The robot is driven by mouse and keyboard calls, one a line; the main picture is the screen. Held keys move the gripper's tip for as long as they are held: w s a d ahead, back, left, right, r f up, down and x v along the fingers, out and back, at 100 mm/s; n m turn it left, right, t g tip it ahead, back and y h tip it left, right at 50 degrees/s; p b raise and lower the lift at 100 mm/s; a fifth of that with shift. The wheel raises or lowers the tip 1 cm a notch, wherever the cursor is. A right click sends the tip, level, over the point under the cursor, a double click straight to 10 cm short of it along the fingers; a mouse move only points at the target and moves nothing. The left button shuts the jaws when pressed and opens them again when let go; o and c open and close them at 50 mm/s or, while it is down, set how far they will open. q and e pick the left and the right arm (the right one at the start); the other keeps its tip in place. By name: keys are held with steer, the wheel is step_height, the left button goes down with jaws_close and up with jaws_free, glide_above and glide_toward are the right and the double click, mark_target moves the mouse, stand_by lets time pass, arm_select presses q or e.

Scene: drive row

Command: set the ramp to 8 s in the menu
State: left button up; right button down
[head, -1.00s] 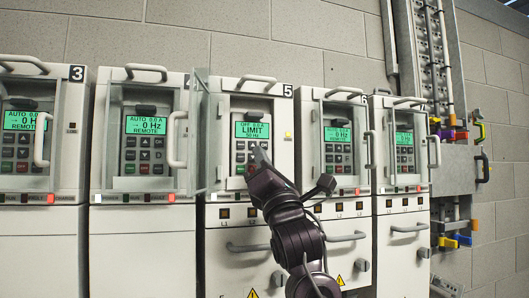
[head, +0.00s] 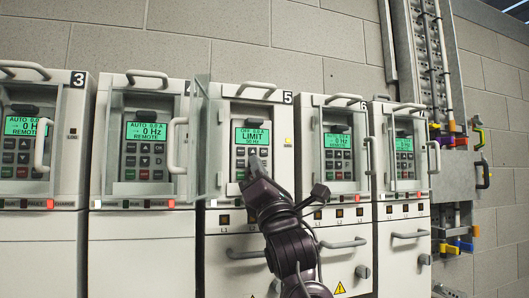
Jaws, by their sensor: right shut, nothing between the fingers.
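Drive 5 (head: 270,100) stands in the middle of the row with its glass door (head: 211,145) swung open to the left. Its green display (head: 252,136) reads OFF 0.0 A, LIMIT, 50 Hz. The keypad (head: 240,163) lies below the display, and my right gripper hides much of it. My right gripper (head: 254,160) is shut and empty, with its tip over the keypad's middle. I cannot tell whether it touches a key. My left gripper is not in view.
Drive 3 (head: 60,77), drive 4 (head: 145,100) and drive 6 (head: 330,105) flank it, with another drive (head: 405,185) at the right. Door handles (head: 181,143) stick out in front. A yellow lamp (head: 288,141) is lit on drive 5.

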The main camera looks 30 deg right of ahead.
mark_target(271, 156)
steer(key=shift+w, duration=0.35)
stand_by(0.5)
steer(key=shift+s, duration=0.5)
steer(key=shift+s+a, duration=0.1)
steer(key=shift+s, duration=0.2)
steer(key=shift+s+d+r+p, duration=0.1)
steer(key=shift+d+r+p, duration=0.3)
steer(key=shift+d+r, duration=0.5)
steer(key=shift+s+d+r, duration=0.2)
steer(key=shift+d+r, duration=0.2)
steer(key=shift+d, duration=0.05)
steer(key=shift+w+a, duration=0.1)
